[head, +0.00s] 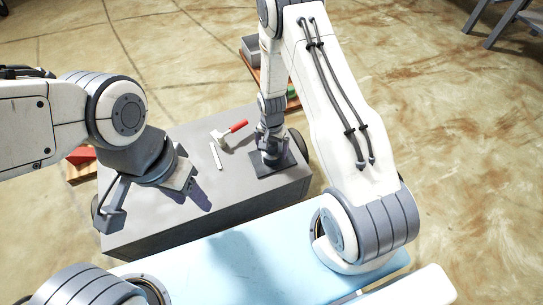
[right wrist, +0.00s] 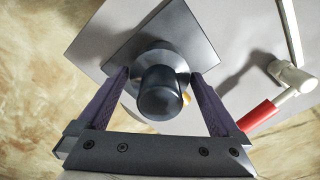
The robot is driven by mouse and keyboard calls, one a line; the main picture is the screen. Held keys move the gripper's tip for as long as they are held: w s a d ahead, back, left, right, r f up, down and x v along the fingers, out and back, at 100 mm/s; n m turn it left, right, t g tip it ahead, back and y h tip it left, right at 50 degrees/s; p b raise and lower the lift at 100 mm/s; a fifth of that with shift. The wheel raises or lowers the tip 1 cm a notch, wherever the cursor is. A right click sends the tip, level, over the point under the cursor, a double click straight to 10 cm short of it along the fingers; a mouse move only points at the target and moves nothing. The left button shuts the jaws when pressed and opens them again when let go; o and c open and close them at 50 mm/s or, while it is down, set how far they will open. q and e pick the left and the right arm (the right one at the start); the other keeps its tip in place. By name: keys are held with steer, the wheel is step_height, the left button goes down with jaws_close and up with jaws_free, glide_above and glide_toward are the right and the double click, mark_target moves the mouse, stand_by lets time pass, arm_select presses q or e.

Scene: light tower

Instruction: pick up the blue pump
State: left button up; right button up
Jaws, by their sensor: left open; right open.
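The pump (right wrist: 160,92) is a dark, blue-grey round body on a square dark plate, seen from above in the right wrist view. In the head view its plate (head: 288,166) lies on the right part of the grey cart top (head: 240,205), and my right gripper hides much of its body. My right gripper (right wrist: 163,103) is open, its two fingers on either side of the pump; I cannot tell whether they touch it. It also shows in the head view (head: 271,150). My left gripper (head: 150,200) is open and empty over the left part of the cart.
A wooden tray (head: 291,103) stands on the floor behind, and a red box (head: 80,155) at left. The cart's front middle is clear.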

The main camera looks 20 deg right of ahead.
steer(key=shift+c, duration=0.3)
steer(key=c, duration=1.5)
steer(key=shift+w+r, duration=0.1)
jaws_close()
steer(key=shift+r, duration=0.1)
